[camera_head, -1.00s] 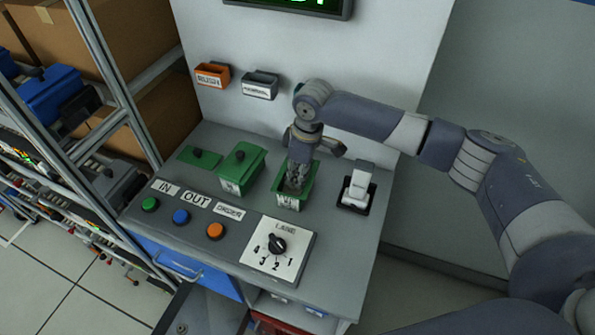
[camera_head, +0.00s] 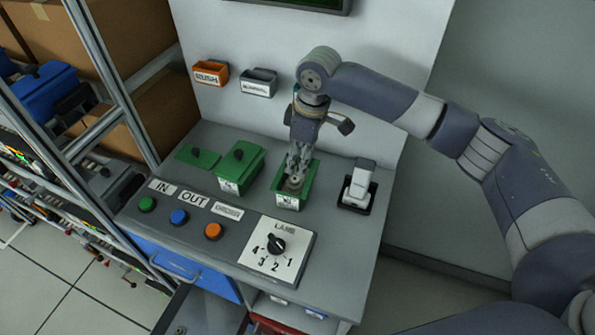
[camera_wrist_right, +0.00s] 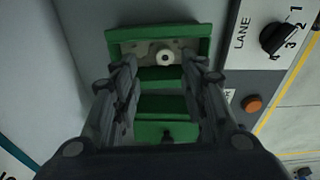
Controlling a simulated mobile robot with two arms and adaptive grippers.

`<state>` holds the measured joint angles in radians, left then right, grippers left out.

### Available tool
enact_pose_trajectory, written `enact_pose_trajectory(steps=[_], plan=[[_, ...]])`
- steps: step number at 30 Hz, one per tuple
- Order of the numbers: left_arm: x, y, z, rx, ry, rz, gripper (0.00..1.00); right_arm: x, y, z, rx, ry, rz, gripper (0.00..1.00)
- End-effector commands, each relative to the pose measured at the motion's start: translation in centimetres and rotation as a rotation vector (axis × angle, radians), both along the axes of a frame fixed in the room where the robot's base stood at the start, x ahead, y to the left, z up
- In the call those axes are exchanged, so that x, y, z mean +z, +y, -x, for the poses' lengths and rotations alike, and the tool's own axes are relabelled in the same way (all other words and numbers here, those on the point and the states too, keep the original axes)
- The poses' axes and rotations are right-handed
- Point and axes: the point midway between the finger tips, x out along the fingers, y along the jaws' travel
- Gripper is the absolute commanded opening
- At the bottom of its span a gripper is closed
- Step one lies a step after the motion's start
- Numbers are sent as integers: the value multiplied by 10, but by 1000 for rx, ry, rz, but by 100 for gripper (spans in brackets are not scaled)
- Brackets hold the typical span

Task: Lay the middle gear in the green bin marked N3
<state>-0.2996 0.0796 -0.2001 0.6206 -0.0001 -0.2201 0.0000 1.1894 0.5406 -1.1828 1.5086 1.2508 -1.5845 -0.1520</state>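The open green bin (camera_head: 306,186) stands on the grey workbench, with a white tag on its front that is too small to read. It also shows at the top of the right wrist view (camera_wrist_right: 116,42). A grey gear (camera_wrist_right: 178,56) with a pale hub lies inside it; it shows small in the head view (camera_head: 293,182). My right gripper (camera_head: 296,175) points down just above this bin. In the wrist view its two fingers are spread apart with nothing between them. My left gripper is out of view.
A lidded green bin (camera_head: 240,168) and a flat green lid (camera_head: 199,157) stand to the left. A white switch (camera_head: 358,187) is on the right. Buttons and a lane dial (camera_head: 276,244) are in front. Orange (camera_head: 211,73) and grey (camera_head: 259,83) holders hang on the wall panel.

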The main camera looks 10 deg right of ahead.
Motion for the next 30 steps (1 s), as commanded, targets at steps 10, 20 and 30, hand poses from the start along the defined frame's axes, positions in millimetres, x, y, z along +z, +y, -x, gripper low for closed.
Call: enact_pose_trajectory(steps=[10, 20, 30], plan=[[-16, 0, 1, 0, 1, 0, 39, 55, -7, 4, 1, -1, 1, 40], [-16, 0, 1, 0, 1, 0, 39, 62, -7, 5, 0, 0, 0, 40], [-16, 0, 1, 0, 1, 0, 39, 62, -7, 5, 0, 1, 1, 40]])
